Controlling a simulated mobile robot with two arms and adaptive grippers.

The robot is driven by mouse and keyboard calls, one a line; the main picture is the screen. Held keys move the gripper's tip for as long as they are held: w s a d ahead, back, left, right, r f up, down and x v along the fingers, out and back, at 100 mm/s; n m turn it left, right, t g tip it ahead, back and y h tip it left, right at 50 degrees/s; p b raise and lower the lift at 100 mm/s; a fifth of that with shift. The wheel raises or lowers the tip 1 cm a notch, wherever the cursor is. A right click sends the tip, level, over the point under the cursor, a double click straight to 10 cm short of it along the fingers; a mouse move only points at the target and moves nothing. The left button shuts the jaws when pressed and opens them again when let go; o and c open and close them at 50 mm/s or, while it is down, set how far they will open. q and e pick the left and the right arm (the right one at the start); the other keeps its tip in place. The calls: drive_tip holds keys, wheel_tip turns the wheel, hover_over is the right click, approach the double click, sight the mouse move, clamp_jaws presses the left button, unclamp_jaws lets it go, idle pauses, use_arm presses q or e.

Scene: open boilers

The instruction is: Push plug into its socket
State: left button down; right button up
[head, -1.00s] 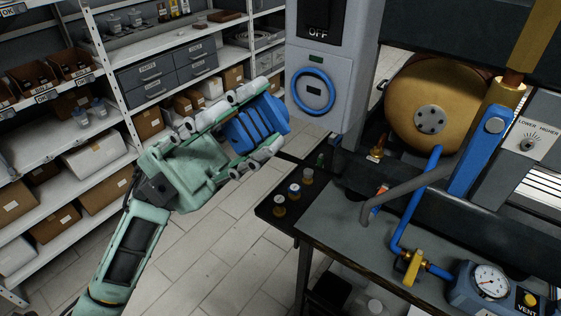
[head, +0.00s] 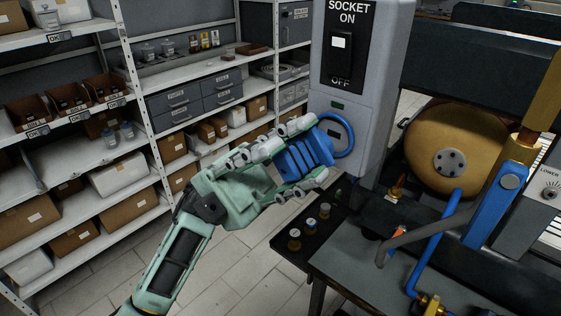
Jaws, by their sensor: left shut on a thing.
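A blue ribbed plug (head: 303,155) is in my left gripper (head: 303,152), which is shut on it. The plug's front points right, toward the blue ring of the socket (head: 348,136) on the grey post. The plug overlaps the left part of the ring in the head view, so the socket's face is mostly hidden. I cannot tell whether plug and socket touch. Above the ring is a panel (head: 347,45) reading SOCKET ON and OFF, with a white switch. My right gripper is not in view.
A workbench (head: 365,270) with a grey bent pipe (head: 425,232) and blue piping stands at the lower right. A brass boiler end (head: 440,130) is behind it. Small knobs (head: 310,218) sit on a ledge below the socket. Shelves (head: 110,150) with boxes fill the left.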

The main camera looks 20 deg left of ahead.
use_arm(q)
drive_tip(key=shift+d, duration=0.1)
idle(0.6)
drive_tip(key=shift+f+m+b, duration=0.1)
drive_tip(key=shift+m+b, duration=0.2)
drive_tip(key=shift+b, duration=0.1)
idle(0.3)
drive_tip(key=shift+w+d, duration=0.1)
drive_tip(key=shift+w, duration=0.5)
idle(0.6)
drive_tip(key=shift+b, duration=0.4)
drive_tip(key=shift+w+d, duration=0.2)
drive_tip(key=shift+w, duration=0.35)
idle(0.6)
drive_tip(key=shift+b, duration=0.45)
